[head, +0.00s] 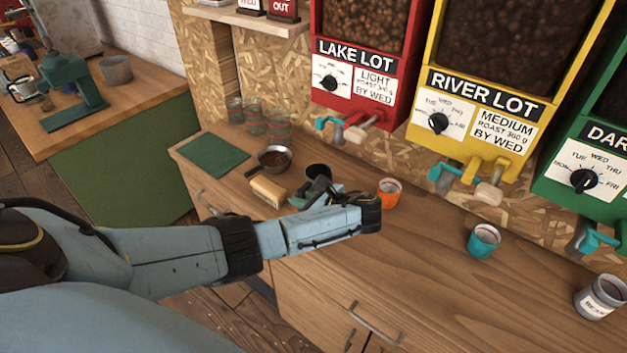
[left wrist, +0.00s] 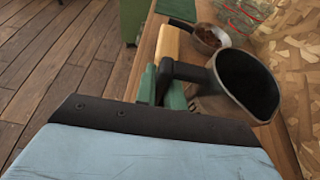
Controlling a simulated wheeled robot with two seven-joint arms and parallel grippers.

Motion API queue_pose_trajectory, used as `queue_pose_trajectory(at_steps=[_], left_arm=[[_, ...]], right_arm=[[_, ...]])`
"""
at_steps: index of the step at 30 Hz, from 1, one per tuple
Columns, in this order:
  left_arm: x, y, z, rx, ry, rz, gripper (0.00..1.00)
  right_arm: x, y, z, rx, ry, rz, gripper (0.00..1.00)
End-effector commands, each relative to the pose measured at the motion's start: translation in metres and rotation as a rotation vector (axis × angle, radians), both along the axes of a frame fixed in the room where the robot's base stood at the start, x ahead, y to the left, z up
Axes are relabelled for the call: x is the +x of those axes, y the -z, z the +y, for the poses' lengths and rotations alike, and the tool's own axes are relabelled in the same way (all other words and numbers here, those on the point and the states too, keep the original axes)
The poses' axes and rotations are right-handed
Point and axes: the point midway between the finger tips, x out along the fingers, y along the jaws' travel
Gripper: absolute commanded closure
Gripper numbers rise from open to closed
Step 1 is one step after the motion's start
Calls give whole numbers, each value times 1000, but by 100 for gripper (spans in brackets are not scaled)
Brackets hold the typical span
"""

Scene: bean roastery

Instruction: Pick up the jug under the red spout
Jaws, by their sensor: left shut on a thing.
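The jug (head: 318,171) has a dark inside and stands in front of the red LAKE LOT dispenser (head: 365,75), near its spout (head: 357,132). In the left wrist view the jug (left wrist: 247,82) shows a wide dark mouth, a grey metal body and a black handle. My left gripper (head: 312,192) is shut on the jug's handle; its green fingers also show in the left wrist view (left wrist: 160,88). My forearm hides part of the jug's lower side. I cannot tell whether its base touches the counter. My right gripper is not in view.
On the wooden counter (head: 440,270), a tan block (head: 267,191) and a pan of beans (head: 272,160) are close left of the jug. An orange cup (head: 389,191) is to its right, a teal cup (head: 483,240) further right. Glasses (head: 255,122) stand behind. The front middle is clear.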

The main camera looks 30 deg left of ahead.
Motion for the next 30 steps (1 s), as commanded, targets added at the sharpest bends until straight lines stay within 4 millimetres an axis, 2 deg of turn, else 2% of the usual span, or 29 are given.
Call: queue_pose_trajectory(at_steps=[3, 9, 15, 21, 29, 30], left_arm=[[-30, -2, 3, 0, 2, 1, 100], [-73, 0, 6, 1, 0, 1, 100], [-102, 0, 8, 1, 0, 0, 100], [-113, 0, 9, 1, -1, -2, 100], [-114, 0, 9, 1, -1, -2, 100], [-114, 0, 9, 1, -1, -2, 92]], right_arm=[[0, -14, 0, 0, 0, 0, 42], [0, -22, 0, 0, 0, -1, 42], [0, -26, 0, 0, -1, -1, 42], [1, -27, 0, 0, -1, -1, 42], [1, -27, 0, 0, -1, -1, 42], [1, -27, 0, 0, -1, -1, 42]])
